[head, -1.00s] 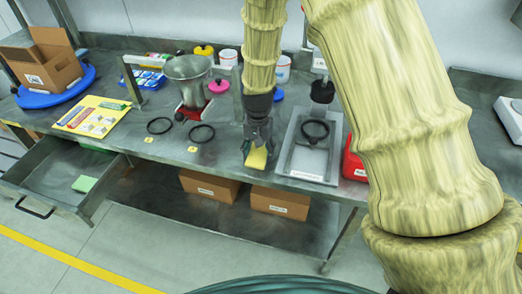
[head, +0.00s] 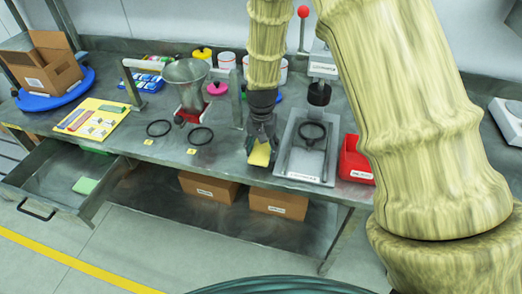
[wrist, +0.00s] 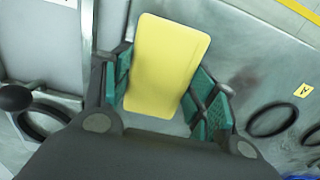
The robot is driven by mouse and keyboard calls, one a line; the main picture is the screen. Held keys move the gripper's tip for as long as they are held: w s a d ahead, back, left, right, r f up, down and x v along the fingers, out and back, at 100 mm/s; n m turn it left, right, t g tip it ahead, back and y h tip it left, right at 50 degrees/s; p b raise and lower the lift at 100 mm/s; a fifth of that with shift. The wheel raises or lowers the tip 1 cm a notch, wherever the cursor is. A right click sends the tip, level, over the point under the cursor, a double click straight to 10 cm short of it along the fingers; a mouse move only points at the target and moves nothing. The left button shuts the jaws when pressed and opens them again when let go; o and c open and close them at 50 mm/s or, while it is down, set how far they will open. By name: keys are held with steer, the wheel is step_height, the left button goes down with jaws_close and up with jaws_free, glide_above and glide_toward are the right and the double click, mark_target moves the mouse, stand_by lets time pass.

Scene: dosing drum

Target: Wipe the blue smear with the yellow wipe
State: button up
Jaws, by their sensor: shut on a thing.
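The yellow wipe (head: 260,155) is between the fingers of my gripper (head: 261,142), low over the steel bench near its front edge, just left of the grey tray. In the wrist view the wipe (wrist: 167,62) lies flat between the green finger pads of my gripper (wrist: 160,92), which is shut on it. I cannot tell whether the wipe touches the bench. A faint dark smudge (wrist: 243,82) shows on the bench beside the wipe in the wrist view; its colour is unclear. No clearly blue smear shows.
The grey tray (head: 287,170) with a black ring is close on the right, then a red bin (head: 353,164). Two black rings, one of them here (head: 200,136), and a steel hopper (head: 187,72) are to the left. An open drawer (head: 55,195) juts out at far left.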

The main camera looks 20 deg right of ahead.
mark_target(263, 150)
steer(key=r, duration=0.1)
steer(key=r+p, duration=0.2)
steer(key=shift+s+d+r, duration=0.15)
steer(key=shift+d+r, duration=0.05)
steer(key=shift+d, duration=0.05)
steer(key=shift+r+p, duration=0.95)
steer(key=shift+a, duration=0.1)
